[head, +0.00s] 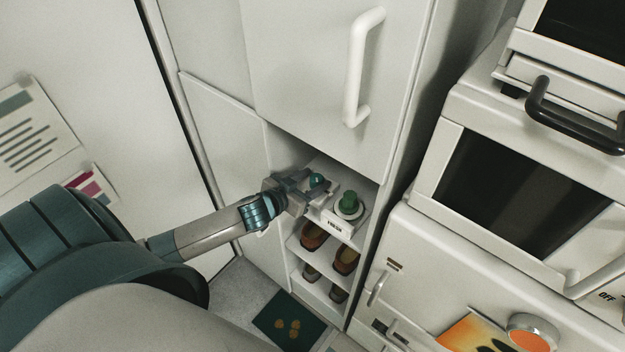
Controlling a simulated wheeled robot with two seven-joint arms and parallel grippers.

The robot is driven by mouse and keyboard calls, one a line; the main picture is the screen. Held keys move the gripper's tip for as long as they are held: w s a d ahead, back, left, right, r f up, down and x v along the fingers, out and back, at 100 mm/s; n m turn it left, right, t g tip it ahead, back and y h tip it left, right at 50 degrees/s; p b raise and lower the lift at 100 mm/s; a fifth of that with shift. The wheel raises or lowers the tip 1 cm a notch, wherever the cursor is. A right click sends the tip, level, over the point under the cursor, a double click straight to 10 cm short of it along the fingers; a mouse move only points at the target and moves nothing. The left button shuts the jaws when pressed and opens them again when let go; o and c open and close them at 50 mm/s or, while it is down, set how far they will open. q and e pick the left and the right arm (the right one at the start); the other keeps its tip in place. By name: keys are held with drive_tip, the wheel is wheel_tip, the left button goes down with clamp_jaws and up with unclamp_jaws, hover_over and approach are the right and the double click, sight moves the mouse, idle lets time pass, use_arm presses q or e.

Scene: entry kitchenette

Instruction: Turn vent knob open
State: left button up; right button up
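A green knob (349,202) stands on a round white base in the open top compartment of a tall white cabinet. A small label (335,224) is on the front below it; its text is too small to read surely. A second, teal round knob-like thing (316,180) sits to its left, partly hidden by my gripper. My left gripper (316,184) reaches into this compartment, its fingers on either side of the teal thing. I cannot tell whether they touch it. The green knob is just right of the fingers, apart from them. My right gripper is not in view.
A cabinet door with a white handle (360,70) is above the compartment. Shelves with shoes (312,236) are below. A white oven unit with a black handle (570,115) and an orange knob (533,333) stands at right. A dark mat (288,322) lies on the floor.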

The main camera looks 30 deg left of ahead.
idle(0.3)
use_arm(q)
drive_tip(key=shift+b+v, duration=0.3)
drive_tip(key=shift+v, duration=0.5)
drive_tip(key=b+v, duration=0.4)
drive_tip(key=v, duration=1.1)
drive_tip(key=shift+s+r, duration=0.2)
drive_tip(key=shift+s, duration=0.2)
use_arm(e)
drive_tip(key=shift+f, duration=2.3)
